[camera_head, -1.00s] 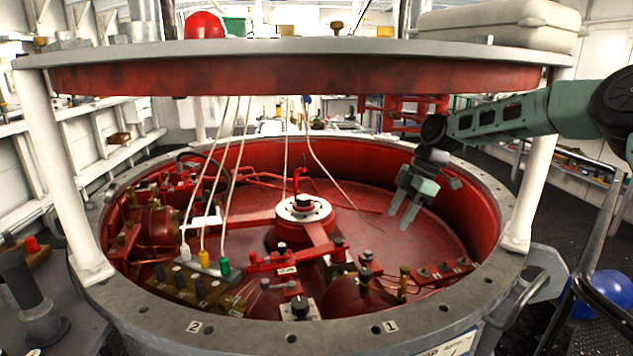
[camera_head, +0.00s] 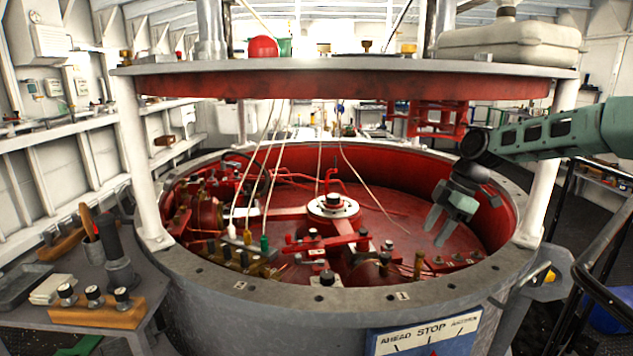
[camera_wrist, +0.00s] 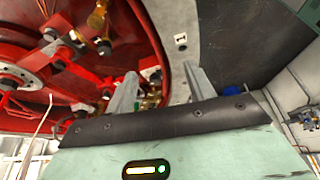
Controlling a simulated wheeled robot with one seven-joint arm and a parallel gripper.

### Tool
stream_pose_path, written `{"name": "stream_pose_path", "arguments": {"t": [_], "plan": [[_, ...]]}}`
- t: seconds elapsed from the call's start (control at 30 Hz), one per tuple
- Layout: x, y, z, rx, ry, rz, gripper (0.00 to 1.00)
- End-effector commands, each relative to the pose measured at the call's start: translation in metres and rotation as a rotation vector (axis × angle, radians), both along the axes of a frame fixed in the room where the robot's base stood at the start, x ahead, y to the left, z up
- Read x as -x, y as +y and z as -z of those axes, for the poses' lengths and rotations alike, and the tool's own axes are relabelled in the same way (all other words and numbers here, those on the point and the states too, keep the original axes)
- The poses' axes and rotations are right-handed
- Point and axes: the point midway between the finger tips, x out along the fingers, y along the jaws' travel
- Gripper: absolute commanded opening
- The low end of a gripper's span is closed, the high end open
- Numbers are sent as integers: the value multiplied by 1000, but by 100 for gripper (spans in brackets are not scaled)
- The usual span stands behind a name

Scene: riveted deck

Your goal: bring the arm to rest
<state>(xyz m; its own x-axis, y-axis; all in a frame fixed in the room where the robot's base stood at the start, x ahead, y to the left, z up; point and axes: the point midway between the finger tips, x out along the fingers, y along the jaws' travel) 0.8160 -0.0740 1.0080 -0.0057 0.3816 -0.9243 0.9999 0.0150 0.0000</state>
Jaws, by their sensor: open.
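My gripper (camera_head: 437,232) hangs from my green arm inside the right part of the round red-lined tub (camera_head: 400,290), above its red floor. Its two fingers are apart with nothing between them. The arm reaches in from the right, passing near the right white post. In the wrist view the two grey fingers (camera_wrist: 160,92) stand apart, with the tub's grey rim and red inside beyond them.
A round plate (camera_head: 340,85) on white posts (camera_head: 541,185) covers the tub from above. Red and brass fittings (camera_head: 240,255) and thin cords fill the tub's left and front. A side table (camera_head: 90,310) with tools stands at left, a handrail (camera_head: 590,265) at right.

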Motion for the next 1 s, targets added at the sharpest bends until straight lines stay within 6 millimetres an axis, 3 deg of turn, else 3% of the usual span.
{"name": "stream_pose_path", "arguments": {"t": [0.07,0.33,0.57,0.77,0.87,1.0], "plan": [[0,0,0,0,0,0,54],[23,38,-6,37,33,14,54],[60,82,-13,87,76,48,54],[118,130,-19,162,122,122,54],[163,153,-22,214,145,190,54],[244,174,-25,291,166,347,54]]}}
